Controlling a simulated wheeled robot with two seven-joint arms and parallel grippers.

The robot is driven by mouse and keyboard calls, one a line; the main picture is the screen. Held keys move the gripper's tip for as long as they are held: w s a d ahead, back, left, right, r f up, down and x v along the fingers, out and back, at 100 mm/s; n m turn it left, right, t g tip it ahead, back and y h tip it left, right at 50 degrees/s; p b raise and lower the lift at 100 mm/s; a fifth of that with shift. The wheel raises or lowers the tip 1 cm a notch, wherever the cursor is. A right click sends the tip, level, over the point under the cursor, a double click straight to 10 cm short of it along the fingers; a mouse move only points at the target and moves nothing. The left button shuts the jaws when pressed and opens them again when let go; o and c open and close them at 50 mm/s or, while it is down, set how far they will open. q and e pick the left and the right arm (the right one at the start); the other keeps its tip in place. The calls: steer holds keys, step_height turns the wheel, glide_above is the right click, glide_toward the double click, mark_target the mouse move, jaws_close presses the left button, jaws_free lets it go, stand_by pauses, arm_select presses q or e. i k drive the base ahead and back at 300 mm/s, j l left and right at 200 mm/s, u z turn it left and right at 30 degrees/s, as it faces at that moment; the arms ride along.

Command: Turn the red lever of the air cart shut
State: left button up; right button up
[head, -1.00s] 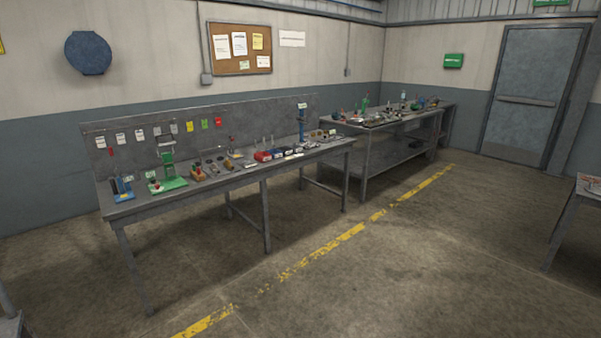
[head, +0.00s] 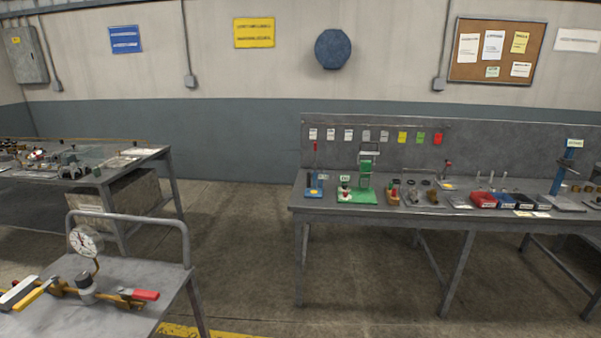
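The air cart (head: 105,300) stands at the lower left of the head view, a grey metal cart with a tubular handle. On its top runs a yellow pipe assembly with a round white gauge (head: 86,241). The red lever (head: 144,295) is at the right end of that pipe and appears to lie along it, pointing right. Neither of my grippers shows in the view.
A long grey workbench (head: 300,209) with tools and small bins stands at the right against the wall. Another bench (head: 153,152) with several items is at the left behind the cart. Open concrete floor (head: 240,240) lies between them.

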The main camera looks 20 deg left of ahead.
mark_target(145, 295)
steer(key=i+u, duration=0.4)
steer(key=i+l+u, duration=0.15)
steer(key=u, duration=0.25)
steer(key=i+l+u, duration=0.25)
steer(key=u, duration=0.2)
steer(key=i+l+u, duration=0.25)
steer(key=u, duration=0.15)
steer(key=i+l+u, duration=0.15)
steer(key=l+u, duration=0.25)
